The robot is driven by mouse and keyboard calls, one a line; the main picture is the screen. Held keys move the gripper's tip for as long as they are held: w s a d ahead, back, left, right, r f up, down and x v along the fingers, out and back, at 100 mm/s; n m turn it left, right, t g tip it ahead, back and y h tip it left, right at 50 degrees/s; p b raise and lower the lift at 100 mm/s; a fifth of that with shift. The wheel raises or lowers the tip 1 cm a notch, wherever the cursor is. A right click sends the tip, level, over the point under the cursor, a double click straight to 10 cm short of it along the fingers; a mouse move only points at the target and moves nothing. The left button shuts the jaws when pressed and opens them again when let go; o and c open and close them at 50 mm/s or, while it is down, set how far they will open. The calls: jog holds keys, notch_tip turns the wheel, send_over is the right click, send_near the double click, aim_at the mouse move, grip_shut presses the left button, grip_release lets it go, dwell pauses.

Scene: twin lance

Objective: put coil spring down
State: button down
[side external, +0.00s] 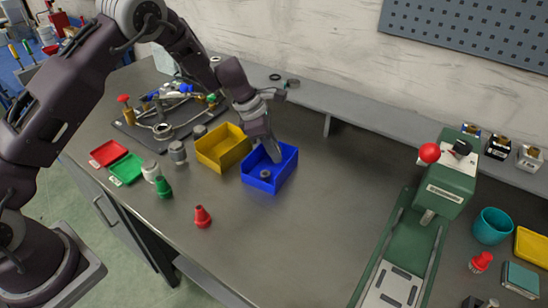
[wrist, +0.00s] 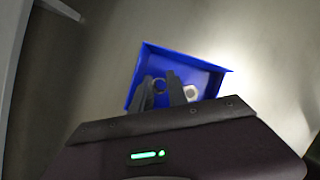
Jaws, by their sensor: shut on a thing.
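My gripper (side external: 276,157) reaches down inside the blue bin (side external: 262,186), its fingertips below the rim. In the wrist view, the two dark fingers (wrist: 159,80) are close together over the blue bin (wrist: 207,65). A dark ring-shaped end, which looks like the coil spring (wrist: 159,86), shows between them, so my gripper is shut on it. I cannot tell whether the spring touches the bin floor. In the side view the spring is hidden or too small to make out. A grey ring-like part (side external: 265,174) lies in the bin; a pale round part (wrist: 191,92) shows right of the fingers.
A yellow bin (side external: 222,160) stands close left of the blue bin. A red cone-shaped bottle (side external: 202,217) and a green one (side external: 163,188) stand toward the front. A green press (side external: 448,190) is at the right. The bench between the bin and press is clear.

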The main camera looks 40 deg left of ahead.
jog(key=shift+f, duration=1.15)
jog(key=shift+f, duration=0.1)
jog(key=c, duration=1.6)
grip_release()
jog(key=v, duration=1.2)
